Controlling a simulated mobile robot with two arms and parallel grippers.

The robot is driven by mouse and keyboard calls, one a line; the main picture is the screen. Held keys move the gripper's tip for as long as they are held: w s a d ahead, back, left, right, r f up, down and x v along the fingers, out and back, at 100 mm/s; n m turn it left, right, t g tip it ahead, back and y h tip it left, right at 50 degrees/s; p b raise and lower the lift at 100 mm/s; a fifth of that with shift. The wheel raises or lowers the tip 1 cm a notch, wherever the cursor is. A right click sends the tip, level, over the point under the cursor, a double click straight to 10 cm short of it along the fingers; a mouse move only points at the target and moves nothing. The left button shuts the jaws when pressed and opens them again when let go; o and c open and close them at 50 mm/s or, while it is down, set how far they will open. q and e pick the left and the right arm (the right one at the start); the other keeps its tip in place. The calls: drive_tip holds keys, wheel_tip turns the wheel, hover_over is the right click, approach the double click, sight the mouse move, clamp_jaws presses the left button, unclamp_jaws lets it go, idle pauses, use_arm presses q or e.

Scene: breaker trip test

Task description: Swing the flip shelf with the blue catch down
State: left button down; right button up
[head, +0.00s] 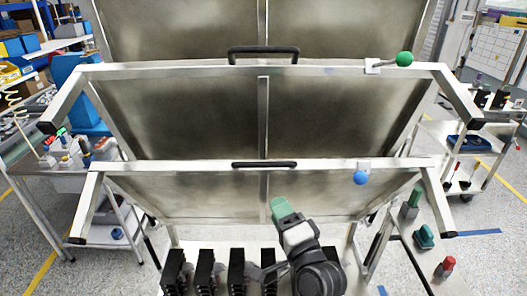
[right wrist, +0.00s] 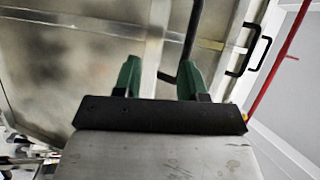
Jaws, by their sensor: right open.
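The flip shelf with the blue catch is the lower steel panel (head: 200,190) in the head view, tilted up. Its blue ball catch (head: 360,178) sits on the right of its top rim, and a black bar handle (head: 264,164) is at the rim's middle. My right gripper (head: 280,208) has green fingertips and is in front of this panel, below the handle in the picture. In the right wrist view the gripper (right wrist: 160,80) is open and empty, its fingers apart. A black bar (right wrist: 189,35) shows beyond them; I cannot tell any contact. My left gripper is not in view.
Above is another tilted shelf with a green ball catch (head: 404,59) and black handle (head: 263,52). Several black blocks (head: 237,270) stand in a row below. Side tables carry small items, including a green-topped block (head: 424,237) and a red-topped one (head: 446,265).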

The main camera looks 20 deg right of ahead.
drive_tip(key=t, duration=0.1)
approach(264, 165)
drive_tip(key=shift+m, duration=0.4)
drive_tip(key=x, duration=1)
drive_tip(key=shift+w+d+f, duration=0.15)
drive_tip(key=shift+w+f, duration=0.05)
drive_tip(key=shift+w, duration=0.15)
clamp_jaws()
